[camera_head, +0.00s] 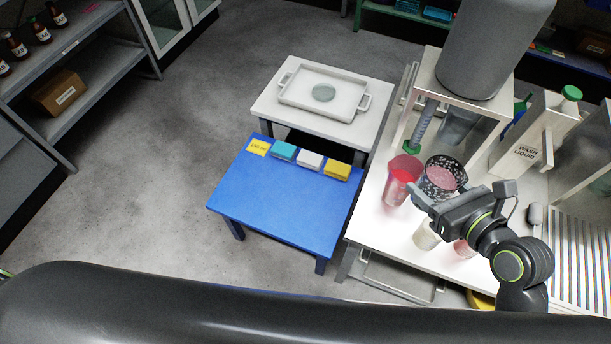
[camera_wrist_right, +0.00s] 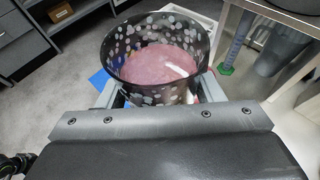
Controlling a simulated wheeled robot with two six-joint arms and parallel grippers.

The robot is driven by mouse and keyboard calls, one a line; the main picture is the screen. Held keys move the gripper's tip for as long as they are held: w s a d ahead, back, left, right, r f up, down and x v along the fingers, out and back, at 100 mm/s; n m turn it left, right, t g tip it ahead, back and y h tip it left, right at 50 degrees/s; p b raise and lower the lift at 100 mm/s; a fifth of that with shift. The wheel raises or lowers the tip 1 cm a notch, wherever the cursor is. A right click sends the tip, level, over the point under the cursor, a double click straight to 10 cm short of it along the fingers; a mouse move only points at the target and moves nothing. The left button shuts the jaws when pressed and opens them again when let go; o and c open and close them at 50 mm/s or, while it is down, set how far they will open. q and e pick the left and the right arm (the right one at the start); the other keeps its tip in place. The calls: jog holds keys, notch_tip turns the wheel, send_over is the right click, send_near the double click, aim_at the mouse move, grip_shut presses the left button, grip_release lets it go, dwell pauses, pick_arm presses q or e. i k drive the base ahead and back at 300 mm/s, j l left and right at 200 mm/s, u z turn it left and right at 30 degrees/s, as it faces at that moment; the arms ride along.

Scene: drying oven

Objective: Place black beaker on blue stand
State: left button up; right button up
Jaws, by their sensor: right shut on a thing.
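The black beaker (camera_head: 437,176) has white spots and holds pink liquid. My right gripper (camera_head: 432,193) is shut on the black beaker, which looks about upright. The black beaker (camera_wrist_right: 155,62) fills the middle of the right wrist view, between the fingers. The blue stand (camera_head: 270,205) is a low blue table left of the white table, its front part bare. My left gripper is not in view.
A red beaker (camera_head: 401,180) stands close left of the black one. A pale beaker (camera_head: 427,236) and a pinkish one sit near my right gripper. Colored blocks (camera_head: 310,160) line the blue stand's back edge. A white stand with a tray (camera_head: 352,112) is behind it.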

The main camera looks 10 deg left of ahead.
aim_at(276, 197)
jog(key=i+j, duration=0.1)
jog(key=j, duration=0.75)
jog(key=i+j, duration=0.15)
jog(key=j, duration=0.25)
jog(key=i+j, duration=0.1)
jog(key=j, duration=0.3)
